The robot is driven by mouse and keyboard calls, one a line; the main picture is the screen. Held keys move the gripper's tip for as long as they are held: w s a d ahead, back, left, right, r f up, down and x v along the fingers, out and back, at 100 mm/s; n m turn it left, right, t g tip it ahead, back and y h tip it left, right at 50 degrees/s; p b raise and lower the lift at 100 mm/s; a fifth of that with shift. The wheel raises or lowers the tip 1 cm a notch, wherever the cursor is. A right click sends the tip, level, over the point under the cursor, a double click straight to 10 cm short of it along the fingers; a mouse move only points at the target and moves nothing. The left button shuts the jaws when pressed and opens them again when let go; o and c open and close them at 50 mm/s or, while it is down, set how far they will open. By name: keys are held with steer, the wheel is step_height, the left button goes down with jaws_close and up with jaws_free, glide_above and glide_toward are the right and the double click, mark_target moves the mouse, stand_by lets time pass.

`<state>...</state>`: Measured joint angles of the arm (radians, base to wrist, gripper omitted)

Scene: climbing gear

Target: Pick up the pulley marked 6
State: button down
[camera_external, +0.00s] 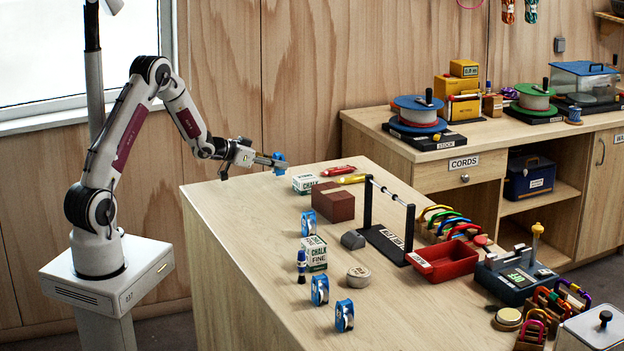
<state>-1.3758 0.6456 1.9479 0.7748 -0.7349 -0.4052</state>
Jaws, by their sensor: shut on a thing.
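My gripper (271,161) is shut on a blue pulley (280,165) and holds it above the far left part of the wooden table (232,215). Any number on the held pulley is too small to read. Three similar blue-and-white pulleys stand on the table: one near the brown block (308,224), one nearer the front (319,291) and one at the front (344,316). Their markings cannot be read from here either.
A chalk box (305,184) lies close to the held pulley. A brown block (333,202), another chalk box (314,254), a black rack (387,240) and a red tray (445,262) stand farther right. The table's left side is clear.

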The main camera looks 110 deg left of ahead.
mark_target(277, 154)
steer(key=shift+r, duration=4.15)
